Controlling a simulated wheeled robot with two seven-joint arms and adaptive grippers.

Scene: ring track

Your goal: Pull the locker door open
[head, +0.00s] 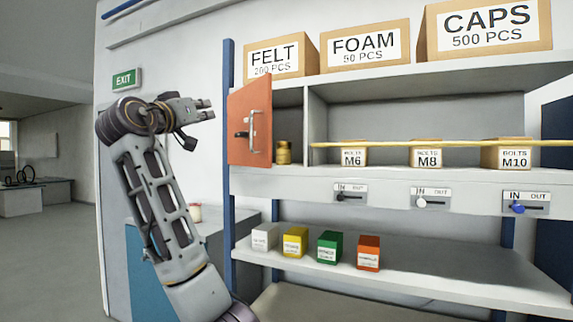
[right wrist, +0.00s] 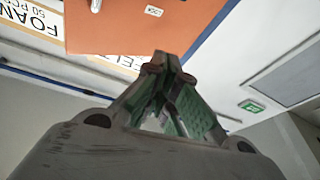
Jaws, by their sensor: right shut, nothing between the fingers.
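The orange locker door (head: 250,118) stands partly open at the left end of the shelf unit, its right edge swung outward. A silver bar handle (head: 254,132) and a dark latch (head: 241,134) are on its face. My right gripper (head: 207,109) is left of the door in the head view, shut and empty, apart from the handle. In the right wrist view, the shut fingertips (right wrist: 166,62) appear at the lower edge of the orange door (right wrist: 200,25); contact cannot be told. Part of the handle (right wrist: 95,5) shows at the top. My left gripper is not in view.
A brass-coloured container (head: 283,153) stands inside the open compartment. A yellow bar (head: 400,144) runs in front of the bolt boxes (head: 353,157). A blue post (head: 228,200) borders the shelf on the left. Small coloured boxes (head: 329,247) stand on the lower shelf.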

